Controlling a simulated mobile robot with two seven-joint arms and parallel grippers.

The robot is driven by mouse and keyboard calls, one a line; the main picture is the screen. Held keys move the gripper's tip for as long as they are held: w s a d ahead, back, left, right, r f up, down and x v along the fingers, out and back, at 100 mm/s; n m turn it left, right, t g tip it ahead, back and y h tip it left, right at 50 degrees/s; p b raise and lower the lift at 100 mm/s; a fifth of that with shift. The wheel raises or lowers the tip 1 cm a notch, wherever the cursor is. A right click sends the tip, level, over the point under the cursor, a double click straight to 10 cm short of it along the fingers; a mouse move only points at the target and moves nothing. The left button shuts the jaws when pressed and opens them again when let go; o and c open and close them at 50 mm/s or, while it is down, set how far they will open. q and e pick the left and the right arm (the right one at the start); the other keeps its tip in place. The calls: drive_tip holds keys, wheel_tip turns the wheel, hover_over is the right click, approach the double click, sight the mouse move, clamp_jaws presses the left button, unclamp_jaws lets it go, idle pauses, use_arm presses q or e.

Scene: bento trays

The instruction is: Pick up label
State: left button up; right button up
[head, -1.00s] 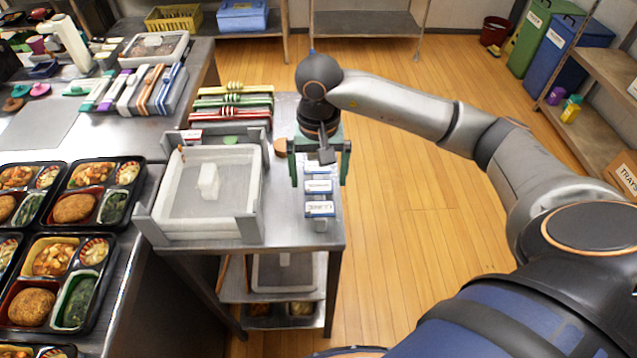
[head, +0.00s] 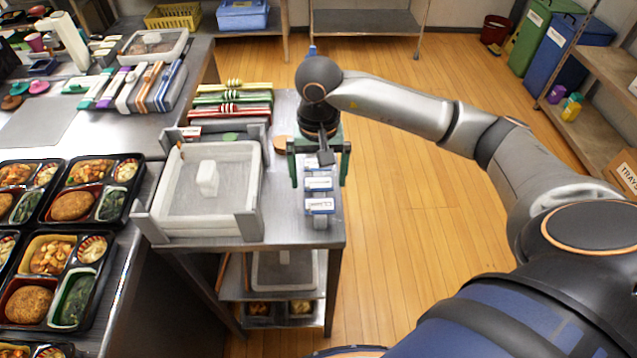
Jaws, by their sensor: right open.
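Several white labels with blue edges stand in a row on the right side of the steel cart's top. The nearest label (head: 320,205) and the middle label (head: 318,184) show clearly. A farther label (head: 312,164) is partly hidden by my right gripper. My right gripper (head: 319,180) points down over the row, with its two green fingers apart on either side of the farther labels. Nothing is seen held in it. How high the fingertips are above the labels is hard to tell. My left gripper is out of view.
A clear tray with a white-handled lid (head: 185,222) fills the cart top left of the labels. Stacked coloured bands (head: 232,98) lie behind it. Bento trays (head: 70,245) cover the left counter. The floor right of the cart is clear.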

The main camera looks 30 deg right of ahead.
idle(0.3)
drive_tip(key=c, duration=1.3)
